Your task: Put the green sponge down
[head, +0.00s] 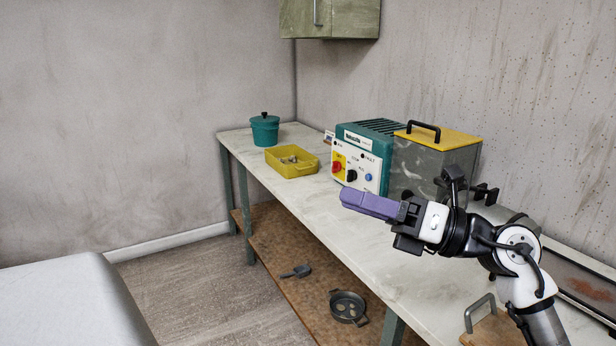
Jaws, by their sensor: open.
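I see no green sponge in the head view. A purple oblong block (368,204) is at the end of my gripper (405,214), extending to the left from it, in front of the control box. My gripper is open, with the block at its jaws. Whether the jaws touch the block is too small to tell. The block appears over the front part of the long pale worktop (365,252); I cannot tell whether it rests on the top.
A teal control box (358,165) and a grey bin with yellow lid (440,165) stand behind my gripper. A yellow tray (292,170) and teal pot (265,130) are farther left. The brown lower shelf (275,232) holds a pan (347,308) and a small dark scoop (297,271).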

